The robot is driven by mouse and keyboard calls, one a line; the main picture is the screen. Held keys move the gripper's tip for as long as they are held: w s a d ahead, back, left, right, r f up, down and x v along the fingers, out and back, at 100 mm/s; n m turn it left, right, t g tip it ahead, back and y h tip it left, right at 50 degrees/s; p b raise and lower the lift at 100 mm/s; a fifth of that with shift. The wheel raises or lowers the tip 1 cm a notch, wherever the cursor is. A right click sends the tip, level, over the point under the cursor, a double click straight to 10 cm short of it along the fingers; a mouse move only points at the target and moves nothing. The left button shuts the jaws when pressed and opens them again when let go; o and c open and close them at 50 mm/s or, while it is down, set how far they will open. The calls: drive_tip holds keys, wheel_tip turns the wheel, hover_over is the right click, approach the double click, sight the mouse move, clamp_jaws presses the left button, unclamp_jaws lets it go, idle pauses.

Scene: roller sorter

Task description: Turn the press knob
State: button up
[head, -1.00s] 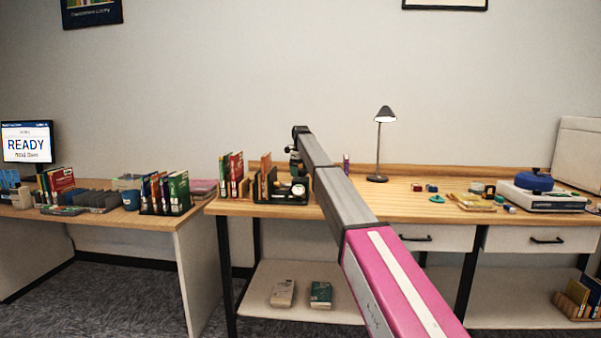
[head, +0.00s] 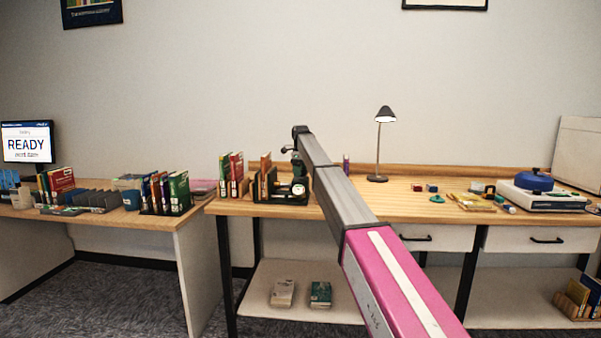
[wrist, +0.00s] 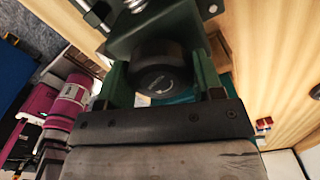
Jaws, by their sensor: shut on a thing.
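The press knob (wrist: 162,80) is a dark round knob with a curved arrow on its face, seen large in the wrist view. It sits against the dark green press body (wrist: 155,27). My gripper (wrist: 164,84) is shut on the knob, with a green finger on each side of it. In the head view the press (head: 299,187) stands near the left end of the right-hand table, partly hidden behind my arm. The knob cannot be made out in the head view.
Books (head: 232,175) stand just left of the press. A lamp (head: 380,143) and a blue-topped device (head: 540,190) are farther right on the table (head: 400,206). A screen (head: 27,142) reading READY stands at the far left.

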drive_tip(key=n, duration=0.4)
drive_tip(key=shift+n, duration=0.3)
drive_tip(key=n, duration=0.3)
drive_tip(key=shift+n, duration=0.4)
drive_tip(key=n, duration=1.2)
drive_tip(key=shift+n, duration=0.3)
drive_tip(key=n, duration=0.3)
drive_tip(key=shift+n, duration=0.3)
drive_tip(key=n, duration=0.3)
drive_tip(key=shift+n, duration=2.2)
